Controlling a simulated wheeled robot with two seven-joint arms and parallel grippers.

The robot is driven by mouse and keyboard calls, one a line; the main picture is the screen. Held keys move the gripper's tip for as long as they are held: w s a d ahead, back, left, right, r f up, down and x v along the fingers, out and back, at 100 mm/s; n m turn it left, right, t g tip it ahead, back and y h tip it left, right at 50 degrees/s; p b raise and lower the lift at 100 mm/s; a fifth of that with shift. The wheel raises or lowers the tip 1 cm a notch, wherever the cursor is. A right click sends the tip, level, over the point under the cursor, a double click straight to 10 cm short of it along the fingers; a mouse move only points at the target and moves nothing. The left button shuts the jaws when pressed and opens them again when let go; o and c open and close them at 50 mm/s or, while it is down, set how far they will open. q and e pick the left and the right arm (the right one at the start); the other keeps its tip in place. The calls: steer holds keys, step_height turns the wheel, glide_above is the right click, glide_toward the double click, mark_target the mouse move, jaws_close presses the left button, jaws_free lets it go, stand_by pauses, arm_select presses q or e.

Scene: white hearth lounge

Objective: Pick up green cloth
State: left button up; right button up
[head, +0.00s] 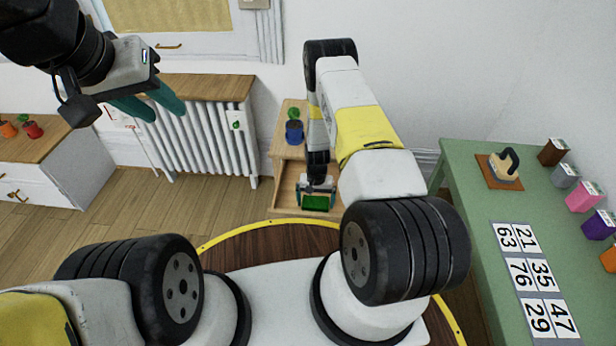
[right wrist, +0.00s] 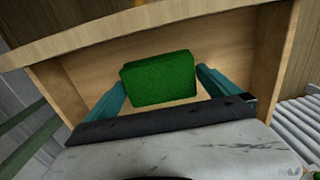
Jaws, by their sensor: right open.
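The green cloth (head: 315,202) is a small folded green block on the lower shelf of a wooden stand. In the right wrist view the cloth (right wrist: 158,78) lies between the two teal fingers of my right gripper (right wrist: 165,85). Small gaps show beside it, and the jaws are open around it. In the head view my right gripper (head: 317,197) reaches down into the shelf. My left gripper (head: 150,104) is raised at the upper left, well away from the cloth, with its teal fingers apart and nothing between them.
The wooden stand (head: 283,155) has side walls close around my right gripper, and a blue pot with a plant (head: 294,128) on top. A white radiator (head: 205,135) stands to the left. A green table (head: 470,190) with number cards and coloured boxes is at the right.

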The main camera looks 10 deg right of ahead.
mark_target(316, 202)
steer(key=shift+f, duration=0.25)
steer(key=c, duration=1.1)
steer(key=shift+r, duration=0.1)
step_height(316, 202, up, 10)
steer(key=shift+f, duration=0.1)
